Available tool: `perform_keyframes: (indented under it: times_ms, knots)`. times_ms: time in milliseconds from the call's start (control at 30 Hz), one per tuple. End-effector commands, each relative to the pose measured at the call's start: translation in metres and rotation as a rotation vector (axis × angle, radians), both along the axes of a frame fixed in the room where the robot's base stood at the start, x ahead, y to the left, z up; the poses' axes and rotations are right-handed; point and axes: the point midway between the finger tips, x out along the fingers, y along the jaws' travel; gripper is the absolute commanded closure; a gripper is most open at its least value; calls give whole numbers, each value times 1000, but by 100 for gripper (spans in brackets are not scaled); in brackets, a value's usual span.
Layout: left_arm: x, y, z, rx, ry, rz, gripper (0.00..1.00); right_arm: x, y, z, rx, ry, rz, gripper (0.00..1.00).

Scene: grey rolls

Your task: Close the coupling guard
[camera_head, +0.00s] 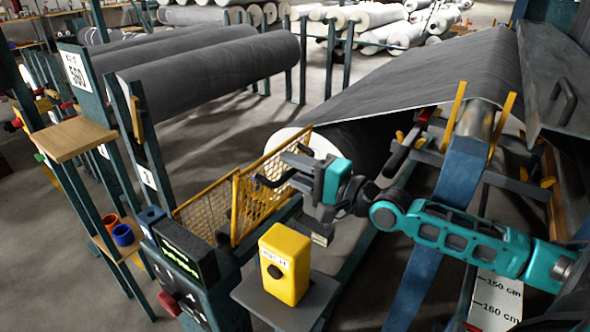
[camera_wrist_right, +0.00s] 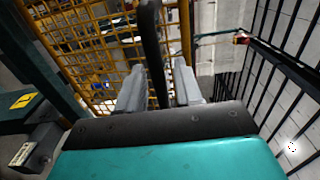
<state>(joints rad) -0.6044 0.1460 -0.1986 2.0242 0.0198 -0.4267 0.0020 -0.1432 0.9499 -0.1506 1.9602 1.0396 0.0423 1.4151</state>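The coupling guard (camera_head: 262,196) is a yellow mesh panel with a black bar handle (camera_head: 270,183). It stands upright at an angle to a second yellow mesh panel (camera_head: 205,212), in front of the big grey roll's end. My right gripper (camera_head: 292,173) reaches in from the right, at the handle. In the right wrist view, the handle (camera_wrist_right: 152,45) passes between the two grey fingers (camera_wrist_right: 160,85), with a narrow gap visible beside the right one. The fingers look open around it; the mesh (camera_wrist_right: 95,50) lies beyond. My left gripper is not in view.
A yellow button box (camera_head: 286,262) stands on a grey shelf close below my right gripper. A screen console (camera_head: 185,255) is left of it. The large grey roll (camera_head: 345,145) lies behind the gripper. A wooden shelf (camera_head: 75,138) and cups (camera_head: 122,235) are at left.

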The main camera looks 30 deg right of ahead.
Motion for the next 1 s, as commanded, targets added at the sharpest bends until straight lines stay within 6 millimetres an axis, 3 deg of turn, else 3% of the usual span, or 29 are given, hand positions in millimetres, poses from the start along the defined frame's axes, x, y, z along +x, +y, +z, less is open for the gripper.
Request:
perform_keyframes:
  times_ms: [267, 633, 1000]
  knots:
    - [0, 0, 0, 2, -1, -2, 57, 1, 0, 0, 0, 1, 0, 65]
    - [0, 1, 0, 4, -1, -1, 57, 1, 0, 0, 0, 1, 0, 99]
    - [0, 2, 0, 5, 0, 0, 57, 1, 0, 0, 0, 1, 0, 100]
